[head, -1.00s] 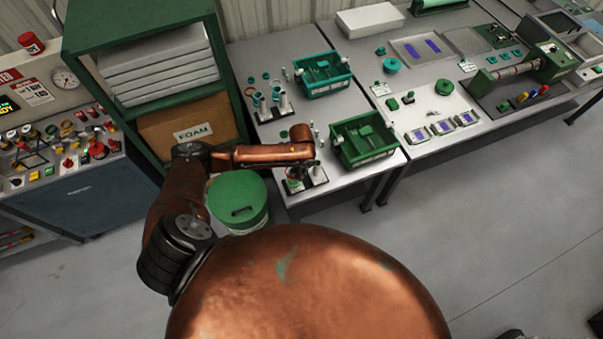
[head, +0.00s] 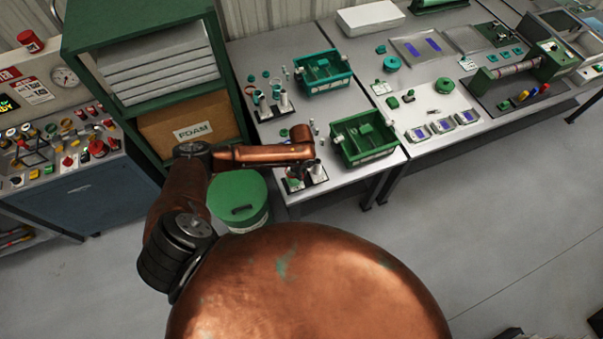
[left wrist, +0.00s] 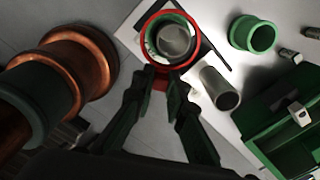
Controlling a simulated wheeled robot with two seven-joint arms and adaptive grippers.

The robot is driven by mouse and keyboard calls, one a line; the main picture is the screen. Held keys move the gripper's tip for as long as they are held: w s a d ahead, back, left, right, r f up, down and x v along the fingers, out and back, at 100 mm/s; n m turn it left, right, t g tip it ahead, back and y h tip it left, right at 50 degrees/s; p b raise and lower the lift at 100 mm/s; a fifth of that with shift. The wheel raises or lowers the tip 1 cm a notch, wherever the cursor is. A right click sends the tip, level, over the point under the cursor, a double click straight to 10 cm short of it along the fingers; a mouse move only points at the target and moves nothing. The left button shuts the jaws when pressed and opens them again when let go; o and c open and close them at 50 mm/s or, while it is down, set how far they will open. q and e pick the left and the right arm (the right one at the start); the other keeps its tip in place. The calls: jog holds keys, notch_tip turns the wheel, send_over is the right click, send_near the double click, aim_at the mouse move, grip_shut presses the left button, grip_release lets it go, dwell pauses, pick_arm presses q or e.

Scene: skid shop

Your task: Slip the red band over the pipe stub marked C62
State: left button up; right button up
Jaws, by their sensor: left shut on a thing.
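My left gripper (left wrist: 166,80) is shut on the near edge of the red band (left wrist: 147,30) in the left wrist view. The band's opening surrounds the top of a grey pipe stub (left wrist: 174,40) as seen from above. A green ring shows inside the red band, around that stub. I cannot tell how far down the red band sits. A second grey stub (left wrist: 219,88) stands just right of the gripper, outside the band. No C62 marking is readable. In the head view my left gripper (head: 303,168) is over the stub stand at the bench's front, hiding part of it.
A loose green ring (left wrist: 252,34) and a green bin (left wrist: 290,125) lie to the right. In the head view, the green bin (head: 366,153) stands beside the stand, another stub stand (head: 271,106) is farther back, and a green drum (head: 238,212) is below my arm.

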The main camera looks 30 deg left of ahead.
pick_arm(q)
jog(key=shift+f, duration=0.25)
jog(key=shift+f, duration=0.25)
dwell(0.4)
dwell(0.3)
jog(key=shift+f+p, duration=0.1)
jog(key=shift+p, duration=0.3)
dwell(0.5)
dwell(0.5)
dwell(0.4)
jog(key=shift+f+p, duration=0.35)
jog(key=shift+f, duration=0.05)
dwell(0.7)
